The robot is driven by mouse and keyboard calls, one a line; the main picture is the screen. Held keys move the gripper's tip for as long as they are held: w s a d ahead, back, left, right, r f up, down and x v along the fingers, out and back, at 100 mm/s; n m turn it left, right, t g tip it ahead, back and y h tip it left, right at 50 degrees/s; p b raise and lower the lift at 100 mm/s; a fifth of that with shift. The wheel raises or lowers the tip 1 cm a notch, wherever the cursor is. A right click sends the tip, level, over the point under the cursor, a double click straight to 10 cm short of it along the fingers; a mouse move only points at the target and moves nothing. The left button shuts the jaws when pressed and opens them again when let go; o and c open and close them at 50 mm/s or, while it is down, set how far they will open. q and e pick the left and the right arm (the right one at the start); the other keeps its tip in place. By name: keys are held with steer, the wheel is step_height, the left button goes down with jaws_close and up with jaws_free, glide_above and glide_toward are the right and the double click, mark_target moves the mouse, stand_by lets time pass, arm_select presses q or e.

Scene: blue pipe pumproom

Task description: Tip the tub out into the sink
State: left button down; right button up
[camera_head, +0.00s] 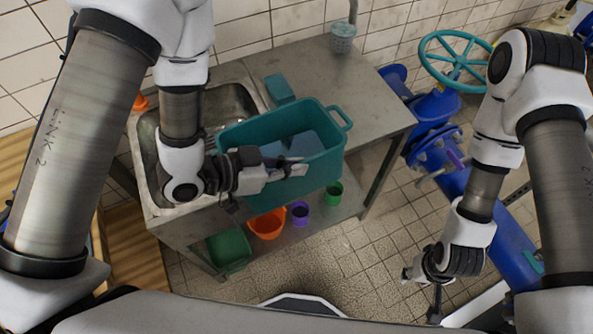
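The teal tub (240,132) stands at the front of the steel counter, beside and partly over the right part of the sink (232,100). A flat grey-blue surface shows inside it, perhaps liquid. A loop handle (341,118) sticks out at its right end; its left end is partly hidden by my arm. My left gripper (297,170) reaches across the tub's near side with its fingers at the near wall and rim. Whether they close on the rim is unclear. My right gripper (436,308) hangs low at the right, away from the tub, its fingers small and unclear.
A teal block (279,89) lies behind the tub. A grey perforated cup (342,38) stands at the back wall. Green (229,249), orange (267,224) and purple (299,213) containers sit on the lower shelf. Blue pipes and a teal valve wheel (456,61) are at right. The counter's right part is clear.

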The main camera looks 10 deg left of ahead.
arm_select(q)
steer(key=shift+w+a+r+n+h+p, duration=1.5)
steer(key=shift+w+a+r+n+h, duration=0.95)
steer(key=shift+a+r, duration=2.2)
steer(key=w+a+f+n+t+h+b, duration=0.2)
steer(key=w+a+n+b, duration=0.1)
steer(key=a, duration=0.3)
steer(key=w+a+f+n+t+h+b, duration=0.1)
steer(key=w+a+f+n+t+b, duration=0.1)
steer(key=a, duration=0.5)
steer(key=shift+w+a+n+t+h+b, duration=0.3)
steer(key=shift+w+n+t+b, duration=0.2)
steer(key=shift+w+n+b, duration=0.95)
steer(key=shift+s, duration=0.25)
